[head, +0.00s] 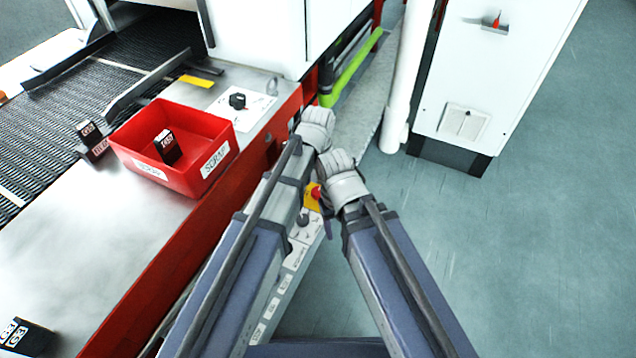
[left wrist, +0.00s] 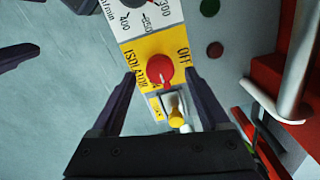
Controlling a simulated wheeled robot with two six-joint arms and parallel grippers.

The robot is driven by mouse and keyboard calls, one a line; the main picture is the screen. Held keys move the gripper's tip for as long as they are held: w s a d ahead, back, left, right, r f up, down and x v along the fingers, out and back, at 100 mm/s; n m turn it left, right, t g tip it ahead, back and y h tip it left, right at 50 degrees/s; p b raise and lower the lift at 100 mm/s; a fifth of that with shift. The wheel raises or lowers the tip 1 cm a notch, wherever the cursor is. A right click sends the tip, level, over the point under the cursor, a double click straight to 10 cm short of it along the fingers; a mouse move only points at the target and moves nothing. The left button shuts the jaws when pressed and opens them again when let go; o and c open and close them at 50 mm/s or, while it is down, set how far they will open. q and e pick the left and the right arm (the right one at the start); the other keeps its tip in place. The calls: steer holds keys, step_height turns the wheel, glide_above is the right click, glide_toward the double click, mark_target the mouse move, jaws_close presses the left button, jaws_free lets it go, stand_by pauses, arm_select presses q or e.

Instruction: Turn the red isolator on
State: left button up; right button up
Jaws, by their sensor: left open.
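The red isolator (left wrist: 160,71) is a round red knob on a yellow plate (left wrist: 140,48) in the left wrist view. The plate reads ISOLATOR on the left and OFF on the right. The knob's exact pointing direction is hard to tell. In the head view the isolator (head: 316,191) is small and partly hidden by my arm. My left gripper (left wrist: 161,76) is open, with one dark finger on each side of the knob and visible gaps to it. In the head view its dark fingers (head: 324,222) show beside the plate. My right gripper is not in view.
A yellow part (left wrist: 177,108) in a pale frame lies just below the knob, and a dial (left wrist: 143,3) above it. A red SCRAP bin (head: 190,126) stands beside the mesh belt (head: 45,118). A white cabinet (head: 520,60) stands right; floor between is clear.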

mark_target(318, 191)
arm_select(q)
step_height(318, 191, up, 6)
steer(key=p, duration=0.5)
steer(key=shift+f, duration=0.1)
steer(key=s+a+r+n+p, duration=0.2)
steer(key=s+a, duration=0.1)
steer(key=s, duration=0.4)
steer(key=s+a+r+n+y+p, duration=0.1)
steer(key=s+a+r+p, duration=0.2)
steer(key=s, duration=0.4)
steer(key=shift+a+r+n, duration=0.25)
steer(key=shift+a+n, duration=0.1)
steer(key=shift+n, duration=0.05)
